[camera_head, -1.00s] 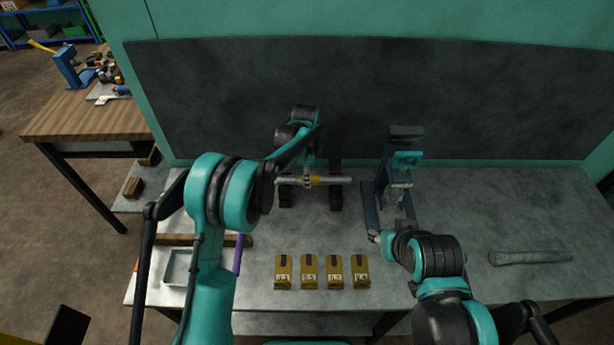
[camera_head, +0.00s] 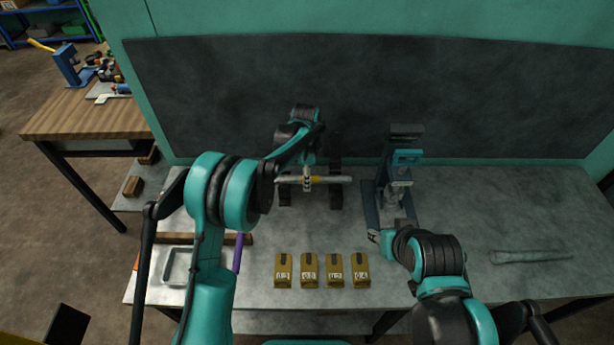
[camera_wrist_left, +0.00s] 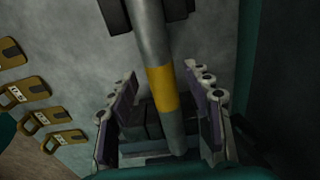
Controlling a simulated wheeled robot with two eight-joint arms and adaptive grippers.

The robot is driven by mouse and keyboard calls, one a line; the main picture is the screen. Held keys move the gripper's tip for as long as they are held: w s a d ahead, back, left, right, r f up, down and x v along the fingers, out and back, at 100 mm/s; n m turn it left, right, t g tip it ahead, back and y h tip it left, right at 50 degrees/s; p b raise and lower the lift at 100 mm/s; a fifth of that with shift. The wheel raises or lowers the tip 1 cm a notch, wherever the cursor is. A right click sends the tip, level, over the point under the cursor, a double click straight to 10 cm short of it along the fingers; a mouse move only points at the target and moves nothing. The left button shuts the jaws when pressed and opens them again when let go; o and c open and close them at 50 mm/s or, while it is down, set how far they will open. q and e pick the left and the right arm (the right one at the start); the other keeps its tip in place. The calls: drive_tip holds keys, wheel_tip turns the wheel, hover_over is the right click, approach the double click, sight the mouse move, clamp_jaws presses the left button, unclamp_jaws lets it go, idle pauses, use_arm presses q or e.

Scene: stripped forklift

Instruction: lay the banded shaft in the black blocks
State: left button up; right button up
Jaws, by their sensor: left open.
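The banded shaft (camera_head: 330,180), a grey rod with a yellow band, lies level across the two black blocks (camera_head: 336,198) at the middle of the bench. One black block shows at the top of that view, and dark block-like shapes lie between the fingers. My left gripper (camera_head: 307,183) is open around the shaft, with a finger on each side; contact cannot be told. My right gripper (camera_head: 374,236) is low beside the blue press; its jaws are too small to read.
The blue press (camera_head: 392,170) stands right of the blocks. Several labelled brass-coloured blocks (camera_head: 309,271) stand along the front. A grey tray (camera_head: 168,266) and a purple rod (camera_head: 238,253) lie at the left. A grey bar (camera_head: 530,257) lies at the right. The bench between is clear.

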use_arm(q)
wheel_tip(320, 180, up, 12)
drive_tip(key=s+a+r+n+t, duration=0.2)
drive_tip(key=s+a+r+n, duration=0.2)
drive_tip(key=s+a+r, duration=0.2)
drive_tip(key=s+a+f+n+t, duration=0.1)
drive_tip(key=s+a+n, duration=0.3)
drive_tip(key=s, duration=0.4)
drive_tip(key=s+a+f+n+t, duration=0.1)
drive_tip(key=s+a+n+t, duration=0.1)
drive_tip(key=s+a+n, duration=0.2)
drive_tip(key=s+a+n+t, duration=0.2)
drive_tip(key=s+n, duration=0.4)
drive_tip(key=s, duration=0.5)
drive_tip(key=shift+s+a+f, duration=0.35)
drive_tip(key=shift+a+f, duration=0.05)
drive_tip(key=shift+a, duration=0.5)
